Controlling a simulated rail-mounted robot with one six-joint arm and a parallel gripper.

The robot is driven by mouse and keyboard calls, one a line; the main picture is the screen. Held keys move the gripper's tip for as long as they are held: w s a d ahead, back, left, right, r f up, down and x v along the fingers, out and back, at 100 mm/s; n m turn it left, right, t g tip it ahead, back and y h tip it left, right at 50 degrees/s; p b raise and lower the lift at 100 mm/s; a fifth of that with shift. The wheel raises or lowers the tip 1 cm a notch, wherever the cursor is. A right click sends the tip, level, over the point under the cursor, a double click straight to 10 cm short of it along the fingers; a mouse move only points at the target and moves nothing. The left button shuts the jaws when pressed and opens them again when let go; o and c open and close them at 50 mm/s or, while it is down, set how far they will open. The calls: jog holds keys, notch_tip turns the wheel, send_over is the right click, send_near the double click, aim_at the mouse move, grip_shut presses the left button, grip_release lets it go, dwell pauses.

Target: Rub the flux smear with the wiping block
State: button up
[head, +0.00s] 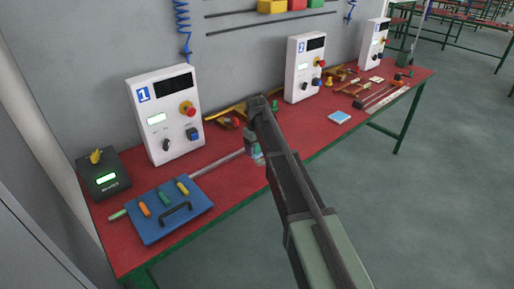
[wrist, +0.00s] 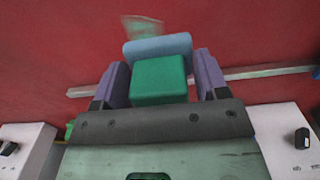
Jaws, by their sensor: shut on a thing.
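The wiping block (wrist: 159,80) is green with a pale blue pad (wrist: 158,47) on its far side. My gripper (wrist: 160,82) is shut on it, with one purple finger on each side. The flux smear (wrist: 142,27) is a faint greenish patch on the red bench top, just beyond the pad in the wrist view. The pad partly overlaps the smear's near edge in that picture; I cannot tell whether it touches the bench. In the head view my gripper (head: 255,150) is low over the middle of the bench, and my arm hides much of that area.
A long grey bar (head: 218,163) lies on the red bench, also in the wrist view (wrist: 265,72). White control boxes 1 (head: 166,115) and 2 (head: 305,68) stand along the back. A blue board with handles (head: 170,225) lies left; a light blue pad (head: 340,117) and tools lie right.

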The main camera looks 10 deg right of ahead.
jog(key=shift+r, duration=0.2)
jog(key=shift+r, duration=0.15)
notch_tip(320, 180, up, 3)
jog(key=p, duration=0.3)
